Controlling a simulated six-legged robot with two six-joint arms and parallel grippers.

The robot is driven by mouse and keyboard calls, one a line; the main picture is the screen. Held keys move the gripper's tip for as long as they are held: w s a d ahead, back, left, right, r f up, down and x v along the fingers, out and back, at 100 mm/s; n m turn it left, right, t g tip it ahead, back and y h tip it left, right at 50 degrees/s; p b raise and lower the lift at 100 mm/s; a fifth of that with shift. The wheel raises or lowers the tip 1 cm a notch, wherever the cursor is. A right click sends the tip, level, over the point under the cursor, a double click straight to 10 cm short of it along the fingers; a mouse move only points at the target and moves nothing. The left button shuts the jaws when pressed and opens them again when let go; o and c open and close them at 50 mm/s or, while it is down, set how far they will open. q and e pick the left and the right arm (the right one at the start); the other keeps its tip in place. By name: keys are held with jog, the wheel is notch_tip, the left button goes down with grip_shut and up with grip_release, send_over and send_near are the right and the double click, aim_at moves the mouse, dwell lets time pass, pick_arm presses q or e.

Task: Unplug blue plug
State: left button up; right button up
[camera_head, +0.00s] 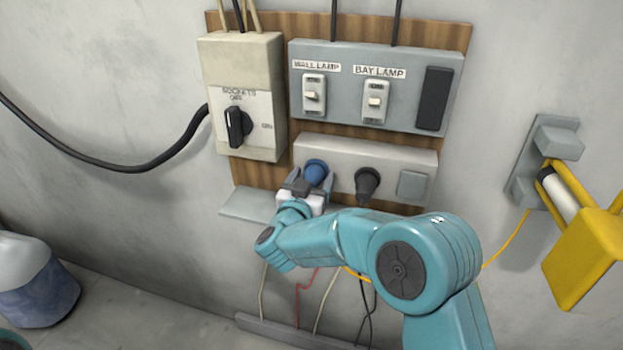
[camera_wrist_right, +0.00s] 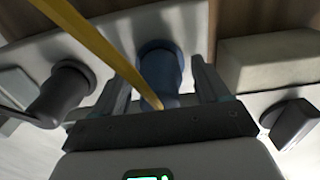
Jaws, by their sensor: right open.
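The blue plug (camera_head: 315,171) sits in the left socket of the grey socket strip (camera_head: 340,155). My right gripper (camera_head: 312,181) is at the plug, with its jaws open. In the right wrist view, the blue plug (camera_wrist_right: 160,69) stands between the two fingers (camera_wrist_right: 158,82), one on each side. Small gaps seem to show beside it, and I cannot tell whether either finger touches it. A yellow cable (camera_wrist_right: 105,45) crosses in front and reaches the plug's near end. My left gripper is not in view.
A black plug (camera_head: 367,184) sits just right of the blue one. A rotary switch (camera_head: 237,126) labelled SOCKETS is at upper left, and two lamp switches (camera_head: 376,98) are above. Thin wires hang below. A yellow lamp (camera_head: 585,250) hangs at right.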

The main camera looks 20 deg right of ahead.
dwell(0.4)
grip_shut()
jog(key=shift+b+v, duration=0.7)
jog(key=shift+v, duration=2.3)
